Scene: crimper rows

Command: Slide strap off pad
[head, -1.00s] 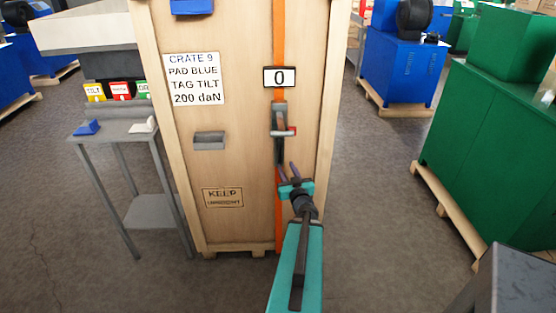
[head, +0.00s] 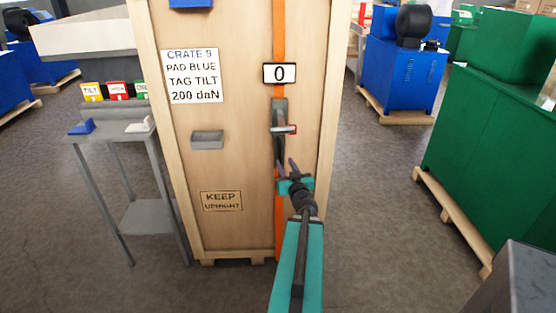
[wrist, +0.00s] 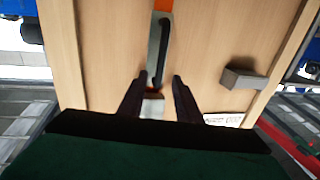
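The orange strap (head: 279,45) runs down the front of the wooden crate (head: 237,110); it also shows at the top of the wrist view (wrist: 163,5). A grey tensioner (head: 279,110) with a dark lever and a reddish tip sits on the strap below a display reading 0 (head: 279,73). A blue pad (head: 190,3) shows at the crate's upper front, cut off by the frame edge. My gripper (head: 286,167) is open just below the tensioner's lever. In the wrist view, its spread fingers (wrist: 156,88) flank the tensioner's end (wrist: 153,107); contact cannot be told.
A grey holder (head: 207,139) juts from the crate left of the strap. A small table (head: 110,133) at left carries a blue piece and a white piece, with coloured tags (head: 118,91) behind. Green cabinets (head: 490,140) stand at right. Floor is free between them and the crate.

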